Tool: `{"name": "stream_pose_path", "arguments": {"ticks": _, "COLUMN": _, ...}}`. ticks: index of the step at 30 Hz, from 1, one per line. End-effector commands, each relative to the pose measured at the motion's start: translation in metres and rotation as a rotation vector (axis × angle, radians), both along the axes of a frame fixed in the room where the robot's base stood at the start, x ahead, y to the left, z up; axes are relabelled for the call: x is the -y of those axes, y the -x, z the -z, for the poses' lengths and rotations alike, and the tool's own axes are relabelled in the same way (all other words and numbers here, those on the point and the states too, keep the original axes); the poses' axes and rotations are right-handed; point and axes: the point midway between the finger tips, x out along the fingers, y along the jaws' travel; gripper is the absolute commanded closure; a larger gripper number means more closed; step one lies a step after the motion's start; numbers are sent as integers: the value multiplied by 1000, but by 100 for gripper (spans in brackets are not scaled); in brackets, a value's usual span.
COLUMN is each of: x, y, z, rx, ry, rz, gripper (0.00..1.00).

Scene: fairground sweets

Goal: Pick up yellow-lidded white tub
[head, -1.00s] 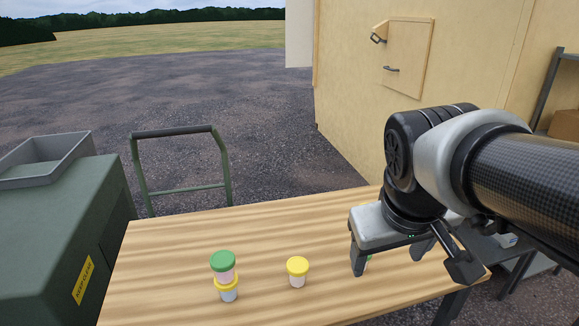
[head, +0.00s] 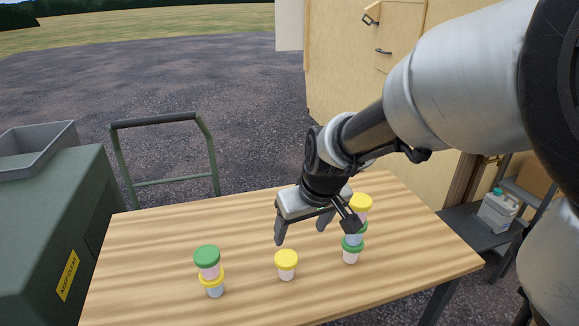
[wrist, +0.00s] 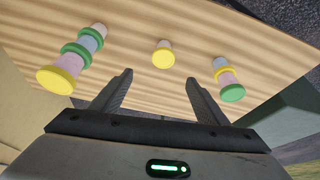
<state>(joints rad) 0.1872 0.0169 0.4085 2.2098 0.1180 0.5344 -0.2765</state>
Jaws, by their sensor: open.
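The yellow-lidded white tub (head: 286,265) stands upright and alone on the wooden table (head: 150,240), between two stacks of tubs. My gripper (head: 300,234) is open and empty, above the table and behind this tub in the head view, apart from it. In the wrist view the tub (wrist: 162,54) shows beyond the gap between my open fingers (wrist: 158,78), with nothing between them.
A stack (head: 210,271) with a green lid over a yellow lid stands to the tub's left. A taller stack (head: 352,240), yellow-lidded on top with green lids below, stands to its right, close to my gripper and partly hidden. A green machine (head: 50,230) stands left of the table.

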Motion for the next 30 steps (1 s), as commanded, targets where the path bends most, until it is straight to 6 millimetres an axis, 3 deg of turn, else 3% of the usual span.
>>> {"name": "stream_pose_path", "arguments": {"ticks": 15, "x": -17, "y": -32, "z": 94, "rx": -3, "ry": -5, "rz": -1, "gripper": 31}}
{"name": "stream_pose_path", "arguments": {"ticks": 25, "x": -22, "y": -43, "z": 119, "rx": 0, "ry": -5, "rz": -1, "gripper": 31}}
{"name": "stream_pose_path", "arguments": {"ticks": 30, "x": -31, "y": -51, "z": 144, "rx": -2, "ry": -5, "rz": -1, "gripper": 31}}
